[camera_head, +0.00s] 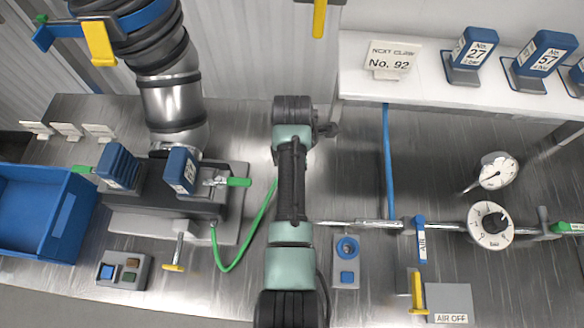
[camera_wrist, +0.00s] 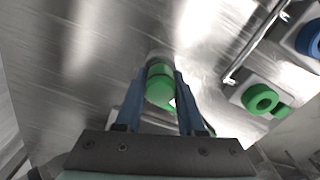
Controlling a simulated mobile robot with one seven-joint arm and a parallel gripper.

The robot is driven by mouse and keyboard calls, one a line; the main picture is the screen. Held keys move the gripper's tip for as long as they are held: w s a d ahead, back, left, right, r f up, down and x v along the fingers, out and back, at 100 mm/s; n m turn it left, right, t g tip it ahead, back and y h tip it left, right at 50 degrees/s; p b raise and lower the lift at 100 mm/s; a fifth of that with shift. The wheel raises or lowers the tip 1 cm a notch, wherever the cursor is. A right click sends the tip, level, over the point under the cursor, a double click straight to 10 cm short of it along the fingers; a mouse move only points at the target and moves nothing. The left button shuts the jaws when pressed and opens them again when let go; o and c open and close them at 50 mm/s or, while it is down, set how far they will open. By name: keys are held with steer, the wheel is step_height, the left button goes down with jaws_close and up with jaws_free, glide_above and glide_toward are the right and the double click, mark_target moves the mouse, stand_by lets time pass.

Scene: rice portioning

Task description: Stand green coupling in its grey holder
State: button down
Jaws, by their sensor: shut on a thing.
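My gripper (camera_wrist: 162,82) has two blue fingers, seen in the wrist view. They are shut on the green coupling (camera_wrist: 160,92), a short green cylinder with a metallic collar at its far end. The coupling is in the air over the steel surface; its height is hard to tell. A grey block with a green ring (camera_wrist: 260,98), which looks like the green coupling's holder, stands to the right in the wrist view, apart from the coupling. In the head view my arm hides the gripper, the coupling and this block.
Another grey block (camera_head: 346,268) with a blue ring stands right of my arm. A green hose (camera_head: 237,262) loops from the machine at left and passes behind my arm. A metal pipe (camera_head: 345,223) with gauges runs along the right. A blue crate (camera_head: 45,212) stands far left.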

jaws_free()
stand_by(0.7)
step_height(320, 180, up, 9)
steer(key=p, duration=0.9)
steer(key=shift+p, duration=0.3)
steer(key=shift+s, duration=0.1)
